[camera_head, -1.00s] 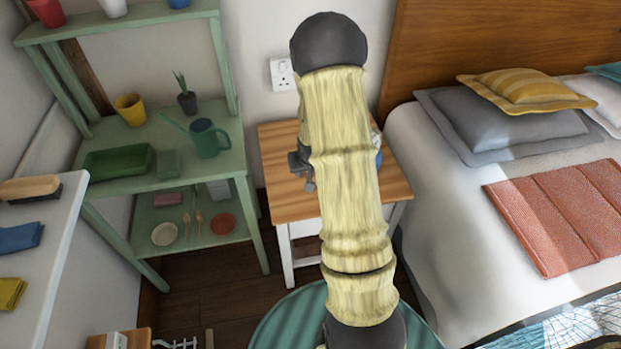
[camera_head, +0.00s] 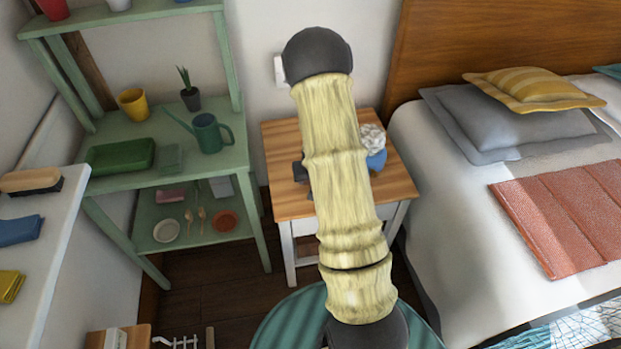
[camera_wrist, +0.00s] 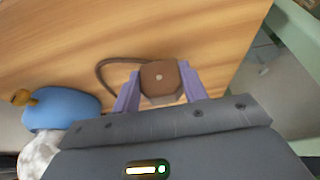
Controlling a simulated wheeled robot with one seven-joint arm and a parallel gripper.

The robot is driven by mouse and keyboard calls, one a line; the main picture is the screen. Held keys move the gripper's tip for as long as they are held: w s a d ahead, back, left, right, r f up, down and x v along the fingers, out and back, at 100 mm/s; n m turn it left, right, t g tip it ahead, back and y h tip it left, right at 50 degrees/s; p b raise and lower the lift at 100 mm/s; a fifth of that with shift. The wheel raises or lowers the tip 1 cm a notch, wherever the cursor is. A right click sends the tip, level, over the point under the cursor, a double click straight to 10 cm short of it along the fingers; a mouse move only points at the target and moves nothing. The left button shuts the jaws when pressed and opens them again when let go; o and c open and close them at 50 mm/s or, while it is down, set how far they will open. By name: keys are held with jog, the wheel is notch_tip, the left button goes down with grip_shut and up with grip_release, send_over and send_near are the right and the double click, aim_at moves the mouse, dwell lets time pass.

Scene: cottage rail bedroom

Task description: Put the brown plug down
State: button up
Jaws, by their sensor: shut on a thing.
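The brown plug (camera_wrist: 158,80) is between the two purple fingers of my gripper (camera_wrist: 160,88) in the wrist view, and the fingers are shut on it. A brown cord (camera_wrist: 108,66) loops from the plug to the left, over the wooden top. The plug is over the bedside table's top (camera_wrist: 130,30); I cannot tell whether it touches it. In the head view my arm hides the plug and most of the gripper, above the bedside table (camera_head: 283,207).
A blue lamp-like object (camera_wrist: 62,108) with a whitish crumpled part (camera_wrist: 38,152) stands close to the left of my gripper. A green shelf (camera_head: 215,165) stands left of the table, and a bed (camera_head: 440,190) stands right. A wall socket (camera_head: 279,70) is partly hidden behind my arm.

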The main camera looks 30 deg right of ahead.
jog(key=shift+f, duration=0.35)
jog(key=shift+f+b, duration=0.2)
jog(key=shift+b, duration=0.15)
jog(key=o, duration=1)
jog(key=shift+r, duration=0.1)
jog(key=shift+r+p, duration=0.4)
jog(key=shift+r, duration=0.1)
jog(key=p+v, duration=0.2)
jog(key=v, duration=1)
jog(key=shift+p, duration=0.35)
